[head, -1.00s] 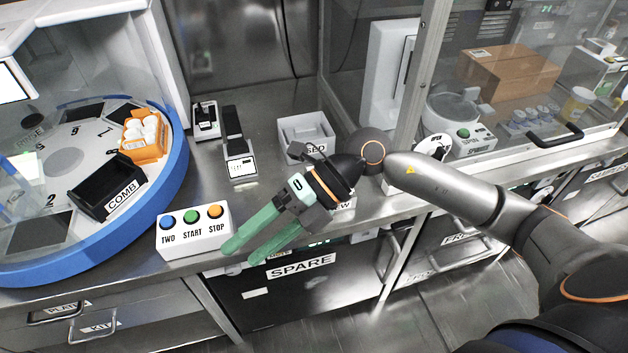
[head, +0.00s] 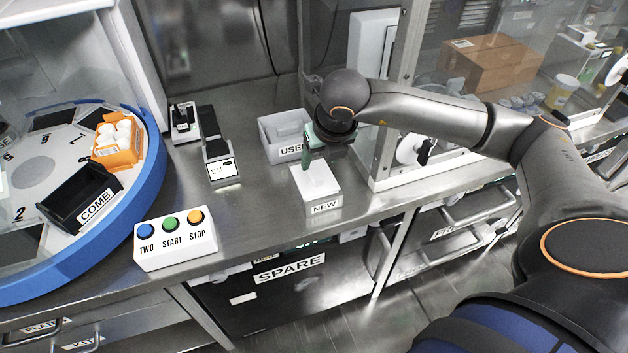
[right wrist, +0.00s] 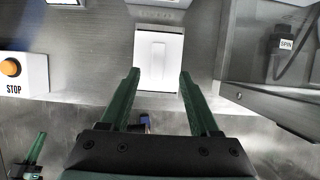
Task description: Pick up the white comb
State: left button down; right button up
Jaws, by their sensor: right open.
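A white tray labelled NEW (head: 323,201) stands on the bench; it also shows in the right wrist view (right wrist: 140,82). A raised white strip, which looks like the white comb (right wrist: 157,60), lies in its middle. In the head view the green finger partly covers the tray, and I cannot make out the comb clearly. My right gripper (head: 308,160) points down above the tray. In the right wrist view the right gripper (right wrist: 159,76) is open and empty, with its fingers apart to either side of the strip. A green finger-like part, apparently my left gripper (right wrist: 36,150), shows at lower left.
A grey USED bin (head: 270,140) stands just behind the tray. A button box (head: 175,245) and small devices (head: 221,165) are to the left, beside the blue-rimmed carousel (head: 150,185). A metal frame post (head: 390,100) stands close on the right.

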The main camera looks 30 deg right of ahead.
aim_at(315, 171)
jog(key=shift+p+x, duration=0.3)
jog(key=shift+x, duration=2.45)
jog(key=shift+a, duration=0.2)
jog(key=shift+c, duration=0.3)
grip_shut()
